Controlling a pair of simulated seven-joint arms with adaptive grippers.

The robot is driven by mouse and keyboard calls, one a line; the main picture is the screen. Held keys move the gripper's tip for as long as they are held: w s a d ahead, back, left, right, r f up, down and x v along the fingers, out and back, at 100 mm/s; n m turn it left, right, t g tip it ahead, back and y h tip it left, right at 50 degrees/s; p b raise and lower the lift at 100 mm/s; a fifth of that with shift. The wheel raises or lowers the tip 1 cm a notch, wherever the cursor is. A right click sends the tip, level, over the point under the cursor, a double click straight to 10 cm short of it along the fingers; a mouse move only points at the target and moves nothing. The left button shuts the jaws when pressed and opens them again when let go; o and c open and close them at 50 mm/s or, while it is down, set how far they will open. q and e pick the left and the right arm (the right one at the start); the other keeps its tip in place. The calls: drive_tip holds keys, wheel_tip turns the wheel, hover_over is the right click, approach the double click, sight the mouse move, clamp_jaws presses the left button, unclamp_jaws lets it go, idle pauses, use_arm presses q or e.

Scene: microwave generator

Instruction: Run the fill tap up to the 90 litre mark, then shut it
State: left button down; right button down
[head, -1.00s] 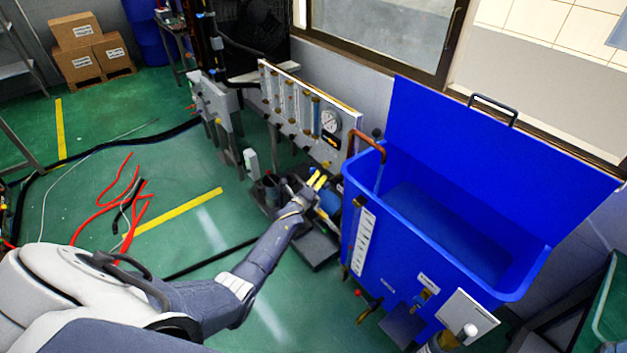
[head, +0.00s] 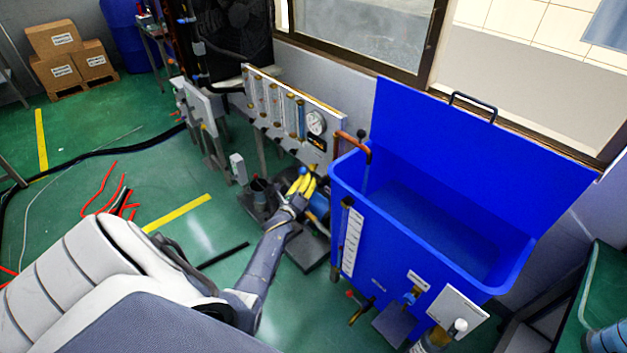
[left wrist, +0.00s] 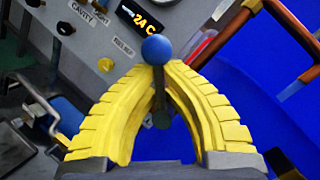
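My left gripper (head: 303,176) is at the lower right of the instrument panel, beside the blue tank (head: 380,275). Its yellow fingers (left wrist: 158,68) arch together at the tips just under a blue ball knob (left wrist: 157,50), closed around its stem. The knob also shows in the head view (head: 303,170). A copper spout (head: 352,142) bends over the tank's left rim. A white level scale (head: 352,242) with a sight tube is on the tank's front; its marks are too small to read. I cannot tell the water level. My right gripper is not in view.
The panel (head: 290,115) carries flow tubes and a round gauge (head: 316,122); the left wrist view shows a display (left wrist: 140,17) reading 24 C. Lower valves (head: 412,296) and a white plate (head: 458,306) are on the tank front. Red hoses (head: 105,195) lie on the floor.

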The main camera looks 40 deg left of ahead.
use_arm(q)
drive_tip(key=shift+a+r, duration=0.6)
drive_tip(key=shift+r, duration=0.15)
drive_tip(key=c, duration=1.6)
unclamp_jaws()
drive_tip(key=shift+a, duration=0.1)
drive_tip(key=shift+c, duration=0.2)
drive_tip(key=shift+o, duration=0.7)
drive_tip(key=shift+s, duration=0.15)
drive_tip(key=shift+f, duration=0.25)
drive_tip(key=v, duration=1.2)
drive_tip(key=shift+d, duration=0.2)
